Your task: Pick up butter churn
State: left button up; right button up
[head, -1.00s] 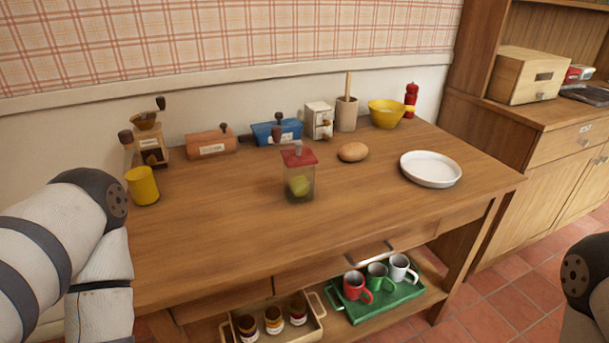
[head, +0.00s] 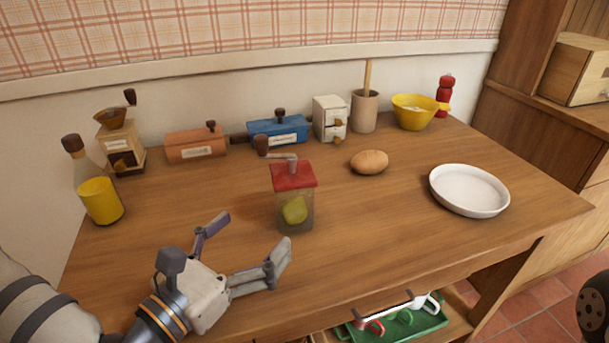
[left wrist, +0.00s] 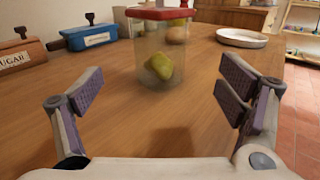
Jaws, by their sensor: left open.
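The butter churn (head: 294,196) is a clear glass jar with a red lid and a crank on top. Something yellow-green shows inside it. It stands upright on the wooden table (head: 370,232). My left gripper (head: 248,236) is open and empty, low over the table in front and to the left of the churn, fingers pointing towards it. In the left wrist view the churn (left wrist: 152,60) stands ahead, beyond the open fingers (left wrist: 158,92) and roughly between them. Its crank is cut off by the top edge there. My right gripper is out of view.
An orange box (head: 196,145), a blue box (head: 278,130), a coffee grinder (head: 120,145) and a yellow-bottomed bottle (head: 100,198) stand behind and left. A bread roll (head: 370,162) and a white plate (head: 469,190) lie to the right. The table around the churn is clear.

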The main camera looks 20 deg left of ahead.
aim_at(281, 212)
pick_arm(q)
jog(key=b+x, duration=0.2)
jog(key=x, duration=0.1)
jog(key=b+x, duration=0.1)
jog(key=shift+w+d+f, duration=0.2)
jog(key=shift+w+f, duration=0.1)
jog(key=shift+f, duration=0.1)
jog(key=x, duration=0.4)
jog(key=r+x, duration=0.1)
jog(key=x, duration=0.2)
jog(key=shift+a, duration=0.1)
jog(key=c, duration=1.6)
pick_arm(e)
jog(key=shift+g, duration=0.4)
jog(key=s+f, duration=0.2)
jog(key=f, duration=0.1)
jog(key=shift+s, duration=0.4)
